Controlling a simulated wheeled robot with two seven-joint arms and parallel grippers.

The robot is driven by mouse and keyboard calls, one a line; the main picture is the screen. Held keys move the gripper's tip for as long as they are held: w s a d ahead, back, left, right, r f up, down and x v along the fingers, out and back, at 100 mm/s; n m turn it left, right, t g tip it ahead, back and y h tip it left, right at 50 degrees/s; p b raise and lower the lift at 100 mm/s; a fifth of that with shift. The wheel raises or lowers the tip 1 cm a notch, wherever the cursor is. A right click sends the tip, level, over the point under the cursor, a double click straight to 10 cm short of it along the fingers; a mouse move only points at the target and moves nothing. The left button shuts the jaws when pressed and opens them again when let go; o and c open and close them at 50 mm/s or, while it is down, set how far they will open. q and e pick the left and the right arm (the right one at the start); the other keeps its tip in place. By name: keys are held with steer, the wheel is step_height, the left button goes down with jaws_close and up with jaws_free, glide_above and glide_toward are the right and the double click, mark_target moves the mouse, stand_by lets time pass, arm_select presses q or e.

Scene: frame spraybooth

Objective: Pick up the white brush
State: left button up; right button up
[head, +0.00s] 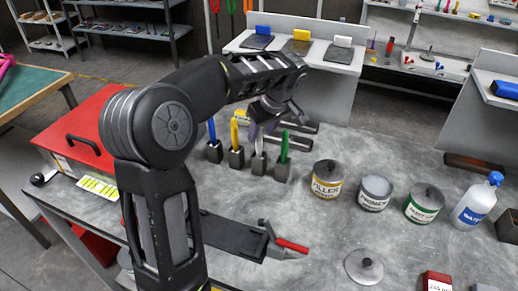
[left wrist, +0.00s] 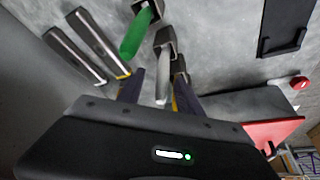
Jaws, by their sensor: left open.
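The white brush (head: 259,146) stands upright in a small dark holder, third from the left in a row of brushes. In the left wrist view the white brush (left wrist: 161,88) shows between my fingers. My left gripper (head: 264,124) is at the upper part of the white brush in the head view. In the left wrist view its fingers (left wrist: 159,90) are open, one on each side of the brush. Whether either finger touches it, I cannot tell. My right gripper is not in view.
A green brush (head: 284,147) stands close on the right; yellow (head: 235,133) and blue (head: 212,131) brushes stand on the left. Dark bars (head: 300,143) lie behind. Cans (head: 327,180) and a water bottle (head: 479,200) stand at right. A red box (head: 85,135) stands at left.

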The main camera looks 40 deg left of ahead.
mark_target(257, 141)
arm_select(q)
steer(key=p+x, duration=0.2)
steer(key=x, duration=0.3)
steer(key=shift+s+a+f, duration=0.1)
steer(key=shift+c, duration=0.2)
jaws_close()
stand_by(0.5)
